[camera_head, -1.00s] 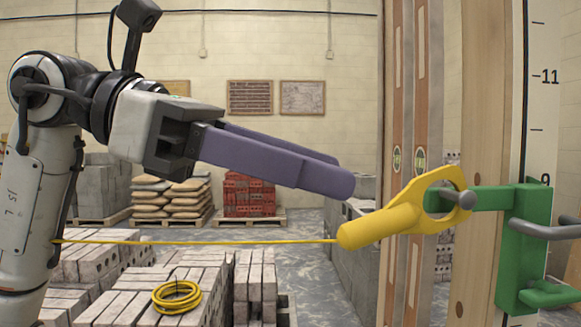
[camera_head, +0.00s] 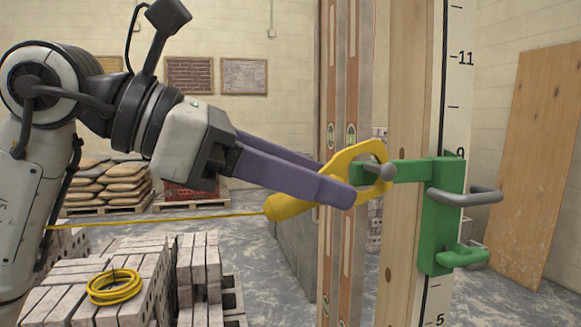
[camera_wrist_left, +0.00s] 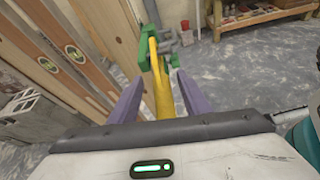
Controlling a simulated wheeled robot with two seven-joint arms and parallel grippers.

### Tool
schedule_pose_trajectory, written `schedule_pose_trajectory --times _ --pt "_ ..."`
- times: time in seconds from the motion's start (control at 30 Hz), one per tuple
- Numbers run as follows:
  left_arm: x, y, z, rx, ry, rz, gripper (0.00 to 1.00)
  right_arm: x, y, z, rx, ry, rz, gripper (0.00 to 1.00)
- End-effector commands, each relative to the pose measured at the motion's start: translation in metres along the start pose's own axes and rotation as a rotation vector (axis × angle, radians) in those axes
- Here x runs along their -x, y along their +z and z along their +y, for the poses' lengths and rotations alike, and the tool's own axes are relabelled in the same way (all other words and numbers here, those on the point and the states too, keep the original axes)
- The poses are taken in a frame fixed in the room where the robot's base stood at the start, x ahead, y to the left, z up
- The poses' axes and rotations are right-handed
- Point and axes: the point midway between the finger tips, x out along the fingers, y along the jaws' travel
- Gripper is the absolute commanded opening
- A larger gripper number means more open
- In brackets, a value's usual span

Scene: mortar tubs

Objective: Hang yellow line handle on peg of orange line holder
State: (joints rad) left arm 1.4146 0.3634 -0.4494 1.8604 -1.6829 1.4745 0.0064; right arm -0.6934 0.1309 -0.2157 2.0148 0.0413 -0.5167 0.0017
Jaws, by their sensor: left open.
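The yellow line handle (camera_head: 292,205) has a ring at its upper end and a line running left from its grip. Its ring is at the grey peg (camera_head: 386,172) on the arm of a green line holder (camera_head: 440,215), and appears to be around it. The holder is green, and no orange one shows. My left gripper (camera_head: 338,180) is open, its purple fingers at the handle, the near one covering part of it. In the left wrist view the handle (camera_wrist_left: 163,98) lies between the fingers, with the holder (camera_wrist_left: 143,58) beyond. My right gripper is not in view.
The holder is fixed to an upright marked staff (camera_head: 456,90) beside a wooden post (camera_head: 408,110). Spirit levels (camera_head: 352,80) stand left of it. A grey hook (camera_head: 465,196) juts from the holder. Blocks with a coiled yellow line (camera_head: 115,287) lie lower left.

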Motion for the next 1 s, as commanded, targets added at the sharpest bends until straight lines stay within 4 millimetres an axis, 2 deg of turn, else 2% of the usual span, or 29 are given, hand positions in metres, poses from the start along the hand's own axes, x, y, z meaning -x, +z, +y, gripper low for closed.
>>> schedule_pose_trajectory --times 0.2,0.27,0.47,1.0 --pt "-0.0005 -0.0002 0.0002 0.0 0.0 0.0 0.43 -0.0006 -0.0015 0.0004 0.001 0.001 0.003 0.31" --pt "-0.0004 -0.0002 0.0002 0.0 0.0 0.0 0.35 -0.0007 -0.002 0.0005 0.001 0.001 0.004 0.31" --pt "-0.0002 -0.0002 0.0001 0.0 0.0 0.0 0.01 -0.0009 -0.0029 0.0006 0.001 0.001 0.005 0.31" --pt "-0.0079 0.0071 0.0004 0.0 0.0 0.0 0.0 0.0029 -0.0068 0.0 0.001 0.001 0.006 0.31"
